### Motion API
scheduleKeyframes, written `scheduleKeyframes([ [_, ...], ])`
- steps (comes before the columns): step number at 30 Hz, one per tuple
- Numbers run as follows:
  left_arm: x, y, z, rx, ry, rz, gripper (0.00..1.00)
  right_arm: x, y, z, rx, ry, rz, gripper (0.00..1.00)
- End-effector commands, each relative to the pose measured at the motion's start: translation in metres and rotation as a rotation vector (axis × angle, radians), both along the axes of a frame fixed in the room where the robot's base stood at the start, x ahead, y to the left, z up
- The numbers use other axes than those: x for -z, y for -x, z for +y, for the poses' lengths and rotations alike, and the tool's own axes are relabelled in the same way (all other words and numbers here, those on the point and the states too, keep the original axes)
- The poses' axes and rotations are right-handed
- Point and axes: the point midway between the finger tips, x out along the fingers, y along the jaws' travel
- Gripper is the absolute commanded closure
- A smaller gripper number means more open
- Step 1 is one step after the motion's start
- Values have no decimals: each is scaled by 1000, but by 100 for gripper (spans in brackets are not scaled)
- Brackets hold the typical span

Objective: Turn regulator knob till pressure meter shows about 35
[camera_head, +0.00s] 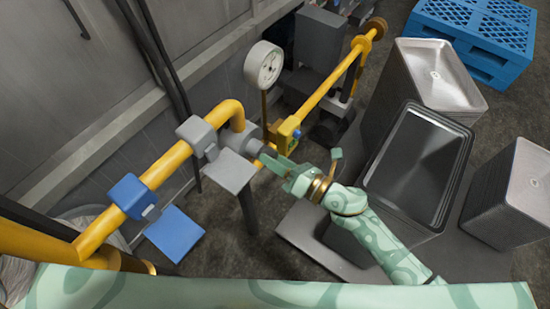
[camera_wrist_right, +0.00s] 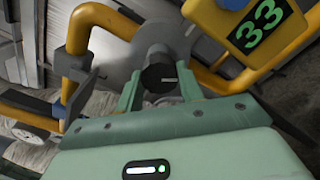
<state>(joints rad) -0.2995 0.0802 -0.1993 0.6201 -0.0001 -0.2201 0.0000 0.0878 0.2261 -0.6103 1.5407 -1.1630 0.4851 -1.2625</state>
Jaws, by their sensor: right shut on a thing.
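The dark regulator knob (camera_wrist_right: 158,77) sits at the end of a grey regulator body on the yellow pipe. In the wrist view it lies between the two green fingers of my right gripper (camera_wrist_right: 160,90), which is shut on it. In the head view the right gripper (camera_head: 276,164) reaches the knob from the right and partly covers it. A yellow digital meter (camera_head: 287,134) stands just beyond; its green digits read 33 in the wrist view (camera_wrist_right: 262,25). A round white dial gauge (camera_head: 263,64) stands behind, its reading too small to tell. My left gripper is not in view.
Yellow pipe (camera_head: 165,166) with a blue clamp (camera_head: 130,196) runs along the wall at left. A small grey plate (camera_head: 229,171) stands close left of the gripper.

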Motion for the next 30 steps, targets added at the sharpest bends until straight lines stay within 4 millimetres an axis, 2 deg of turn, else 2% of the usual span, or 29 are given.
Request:
scheduleKeyframes([
  [12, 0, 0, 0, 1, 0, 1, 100, 0, 0, -1, 1, -2, 6, 86],
  [13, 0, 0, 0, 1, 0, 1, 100, 0, 0, -1, 1, -3, 5, 54],
  [15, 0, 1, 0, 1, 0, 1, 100, 0, 0, -1, 1, -2, 5, 41],
  [30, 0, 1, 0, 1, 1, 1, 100, 1, 2, -3, 1, -3, 5, 41],
])
